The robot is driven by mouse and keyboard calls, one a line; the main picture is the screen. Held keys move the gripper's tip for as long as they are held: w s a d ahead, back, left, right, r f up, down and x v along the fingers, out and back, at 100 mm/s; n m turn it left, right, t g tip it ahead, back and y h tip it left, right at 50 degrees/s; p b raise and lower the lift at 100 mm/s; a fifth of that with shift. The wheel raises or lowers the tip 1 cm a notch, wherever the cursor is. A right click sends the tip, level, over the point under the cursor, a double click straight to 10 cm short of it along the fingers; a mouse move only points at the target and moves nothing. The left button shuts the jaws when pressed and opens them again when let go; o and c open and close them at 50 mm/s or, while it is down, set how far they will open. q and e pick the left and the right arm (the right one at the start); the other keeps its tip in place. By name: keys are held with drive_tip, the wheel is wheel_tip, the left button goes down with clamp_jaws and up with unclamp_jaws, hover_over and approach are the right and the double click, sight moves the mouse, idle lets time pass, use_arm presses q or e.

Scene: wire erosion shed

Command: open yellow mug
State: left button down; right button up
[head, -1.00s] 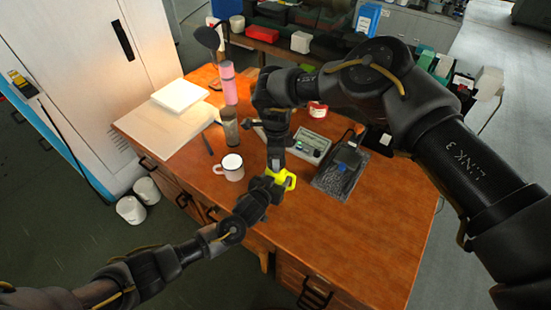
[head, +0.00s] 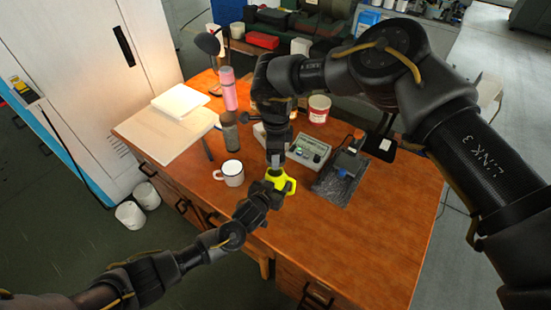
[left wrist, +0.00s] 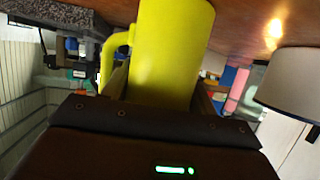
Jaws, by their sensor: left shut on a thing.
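The yellow mug (head: 285,184) is near the front middle of the wooden table in the head view. My left gripper (head: 268,189) is shut on it from the front left. In the left wrist view the yellow mug (left wrist: 170,50) fills the space between the fingers, its handle to the left. My right gripper (head: 275,161) points down just above and behind the mug, partly overlapping it in the view. I cannot tell whether its fingers are open, or whether they touch the mug. The mug's top is largely hidden, and no separate lid is clearly visible.
A white mug (head: 230,173) stands close left of my left gripper. A grey meter (head: 309,150) and a dark mat (head: 340,180) with a device lie to the right. A brown jar (head: 229,132) and pink bottle (head: 228,88) stand behind. The table's front right is clear.

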use_arm(q)
drive_tip(key=shift+c, duration=1.9)
unclamp_jaws()
drive_tip(key=shift+s, duration=0.1)
drive_tip(key=v, duration=1.2)
drive_tip(key=shift+b, duration=0.45)
